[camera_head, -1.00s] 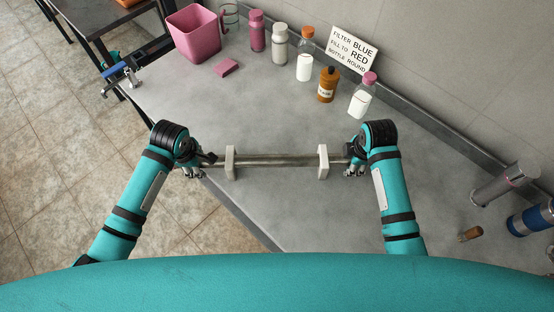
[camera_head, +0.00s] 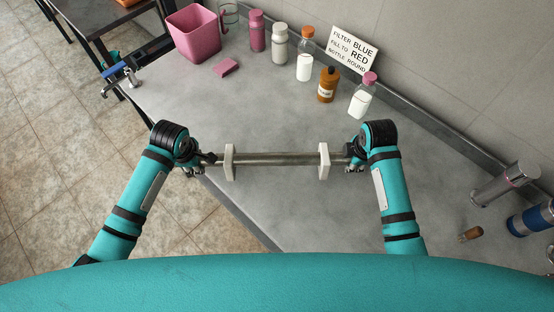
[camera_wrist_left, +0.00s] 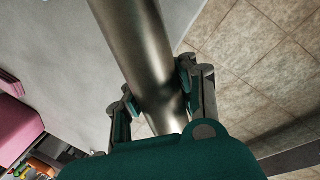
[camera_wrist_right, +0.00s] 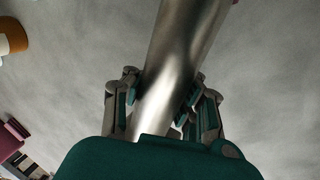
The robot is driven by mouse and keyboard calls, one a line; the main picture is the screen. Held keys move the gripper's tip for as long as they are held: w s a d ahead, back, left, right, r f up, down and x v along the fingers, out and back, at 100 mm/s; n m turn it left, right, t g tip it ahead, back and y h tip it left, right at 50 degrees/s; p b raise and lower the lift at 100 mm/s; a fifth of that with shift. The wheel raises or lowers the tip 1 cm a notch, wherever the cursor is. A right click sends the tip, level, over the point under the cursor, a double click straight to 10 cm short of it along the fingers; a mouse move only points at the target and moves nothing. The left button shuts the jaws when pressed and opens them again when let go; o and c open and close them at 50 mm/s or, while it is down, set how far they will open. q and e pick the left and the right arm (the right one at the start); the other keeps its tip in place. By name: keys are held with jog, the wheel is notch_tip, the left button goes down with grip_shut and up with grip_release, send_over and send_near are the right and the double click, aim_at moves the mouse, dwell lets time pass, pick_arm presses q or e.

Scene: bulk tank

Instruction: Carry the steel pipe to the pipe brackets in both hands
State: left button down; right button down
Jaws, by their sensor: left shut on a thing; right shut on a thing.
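The steel pipe (camera_head: 275,159) runs left to right across the head view, close to level. It also fills the middle of the left wrist view (camera_wrist_left: 138,50) and the right wrist view (camera_wrist_right: 178,65). My left gripper (camera_head: 203,162) is shut on its left end, and my right gripper (camera_head: 351,160) is shut on its right end. Two white brackets stand at the pipe, the left bracket (camera_head: 230,163) and the right bracket (camera_head: 323,161), both between my grippers. The pipe overlaps both brackets in the picture; whether it rests in them cannot be told.
The grey bench (camera_head: 310,215) is clear around the brackets. A pink bin (camera_head: 194,33), a pink block (camera_head: 226,67), several bottles and a sign (camera_head: 352,50) stand along the back. Steel (camera_head: 505,183) and blue (camera_head: 532,220) cylinders stand at right. The bench edge lies near my left gripper.

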pick_arm(q)
jog(key=shift+r, duration=0.25)
pick_arm(e)
jog(key=shift+r, duration=0.2)
